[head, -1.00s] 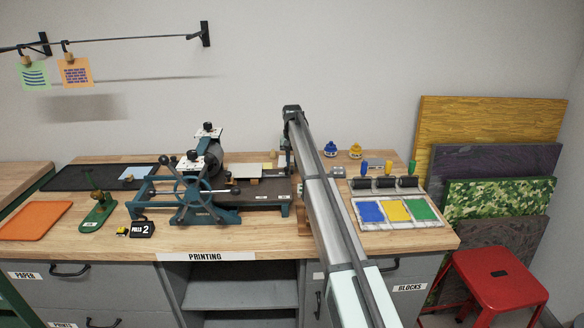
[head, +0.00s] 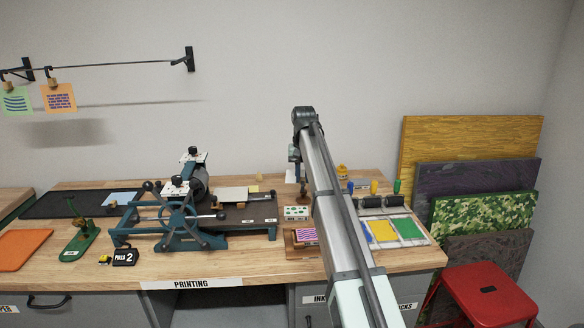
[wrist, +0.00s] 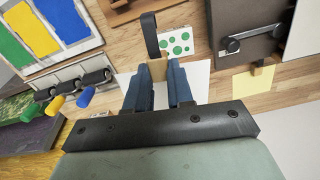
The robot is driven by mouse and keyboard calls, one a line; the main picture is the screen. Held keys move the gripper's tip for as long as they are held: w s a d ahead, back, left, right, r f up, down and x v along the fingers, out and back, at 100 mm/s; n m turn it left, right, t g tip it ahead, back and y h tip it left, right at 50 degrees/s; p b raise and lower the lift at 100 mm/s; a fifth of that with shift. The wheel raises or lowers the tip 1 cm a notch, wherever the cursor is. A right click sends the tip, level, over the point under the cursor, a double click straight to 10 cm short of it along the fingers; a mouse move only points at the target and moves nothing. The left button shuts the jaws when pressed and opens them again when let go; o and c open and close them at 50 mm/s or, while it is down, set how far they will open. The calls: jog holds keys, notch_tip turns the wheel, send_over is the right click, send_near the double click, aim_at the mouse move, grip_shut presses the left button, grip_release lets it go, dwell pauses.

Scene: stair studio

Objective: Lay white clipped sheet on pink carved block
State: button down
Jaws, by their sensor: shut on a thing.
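My gripper (wrist: 157,85) is shut on a small wooden clip (wrist: 156,70) in the wrist view. A white sheet (wrist: 198,80) shows beside and beneath the fingers, partly hidden by them. In the head view my gripper (head: 296,158) hangs above the back of the bench, largely end-on and small, and the sheet is hard to make out there. The pink carved block (head: 304,235), with wavy purple lines, sits in a wooden holder (head: 291,247) near the front of the bench, partly covered by my arm. I cannot make the block out in the wrist view.
A white card with green dots (head: 296,212) lies behind the block and shows in the wrist view (wrist: 177,41). The press (head: 180,215) stands left. Ink trays (head: 383,230) and rollers (head: 372,203) lie right. A yellow sheet (wrist: 252,83) lies near the press bed.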

jog(key=s+d+f+n, duration=0.1)
jog(key=s+f, duration=0.2)
jog(key=s, duration=1.5)
jog(key=shift+w+d+f, duration=0.1)
jog(key=shift+w+f, duration=0.05)
jog(key=shift+f, duration=2.2)
jog(key=shift+w+d+f, duration=0.1)
jog(key=shift+f, duration=2.2)
jog(key=shift+f, duration=0.2)
jog(key=c, duration=0.9)
grip_release()
jog(key=shift+r, duration=0.15)
notch_tip(320, 180, up, 8)
